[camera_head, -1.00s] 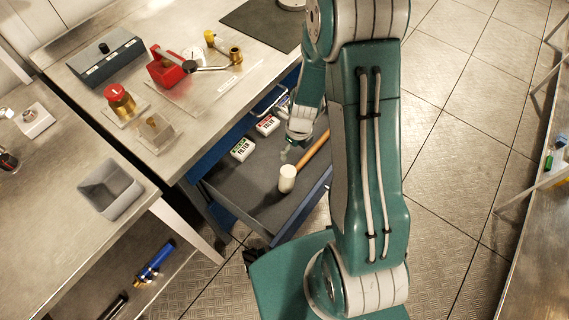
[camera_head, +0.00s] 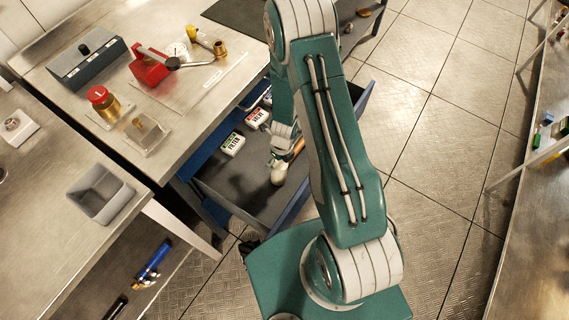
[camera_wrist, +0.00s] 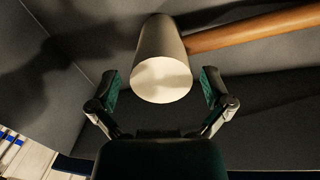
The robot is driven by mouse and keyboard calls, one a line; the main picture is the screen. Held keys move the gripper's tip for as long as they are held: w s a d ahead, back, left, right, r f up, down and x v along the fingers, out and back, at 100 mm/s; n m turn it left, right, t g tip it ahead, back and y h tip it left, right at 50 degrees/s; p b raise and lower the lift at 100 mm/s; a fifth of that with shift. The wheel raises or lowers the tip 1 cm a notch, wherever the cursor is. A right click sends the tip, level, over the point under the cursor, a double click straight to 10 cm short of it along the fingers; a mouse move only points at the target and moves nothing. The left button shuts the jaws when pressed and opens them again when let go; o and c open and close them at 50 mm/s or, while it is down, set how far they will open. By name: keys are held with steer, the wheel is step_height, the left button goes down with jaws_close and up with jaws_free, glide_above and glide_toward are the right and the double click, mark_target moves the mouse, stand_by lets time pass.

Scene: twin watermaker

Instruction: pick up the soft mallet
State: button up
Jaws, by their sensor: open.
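The soft mallet has a white cylindrical head (camera_wrist: 161,62) and a wooden handle (camera_wrist: 255,28). It lies in the open drawer (camera_head: 238,199). In the head view its white head (camera_head: 278,172) shows just below my gripper, and my arm hides much of the handle. In the wrist view my gripper (camera_wrist: 160,92) is open, with one green-padded finger on each side of the mallet head. The fingertips are apart from the head, with a gap on both sides. The handle runs off to the upper right.
Two white filter boxes (camera_head: 232,143) lie at the drawer's back. The drawer walls stand close around the mallet. The bench above holds a red valve part (camera_head: 150,68) and a dark box (camera_head: 88,62). A grey bin (camera_head: 100,192) sits on the left bench.

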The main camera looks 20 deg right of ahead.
steer(key=shift+f, duration=0.6)
steer(key=c, duration=1.2)
step_height(320, 180, up, 10)
steer(key=shift+r, duration=0.1)
